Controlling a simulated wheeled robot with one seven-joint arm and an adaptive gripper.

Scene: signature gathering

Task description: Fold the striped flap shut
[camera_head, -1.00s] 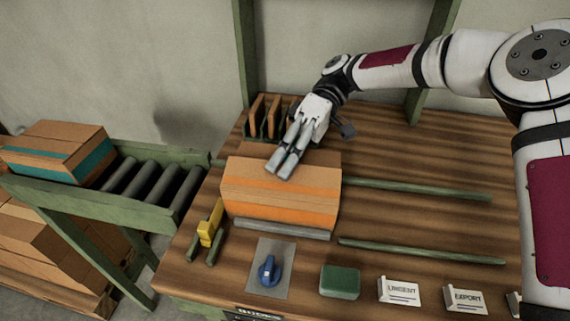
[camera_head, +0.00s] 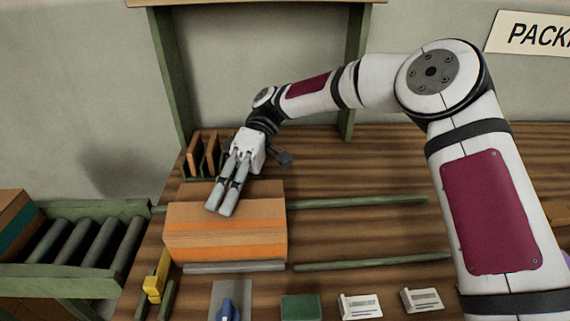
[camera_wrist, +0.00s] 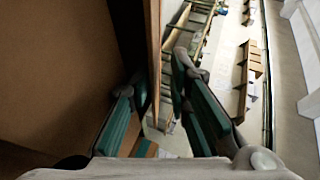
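A cardboard box (camera_head: 200,217) stands at the left of the packing table. Orange stripes (camera_head: 225,246) run across the side facing the head camera; I cannot tell where the striped flap's fold line lies. A plain cardboard panel (camera_head: 266,190) shows behind the box top. My gripper (camera_head: 223,211) points down at the box's top, its fingers overlapping the box in the head view. In the wrist view, the fingers (camera_wrist: 158,75) are apart, with a thin upright cardboard edge (camera_wrist: 153,45) between them. Contact with it is unclear.
Green rails (camera_head: 360,202) lie right of the box. Upright dividers (camera_head: 203,153) stand behind it. A yellow tool (camera_head: 155,282), a blue-handled device (camera_head: 227,312), a green block (camera_head: 301,307) and white label signs (camera_head: 361,306) lie in front. A roller conveyor (camera_head: 85,245) is at the left.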

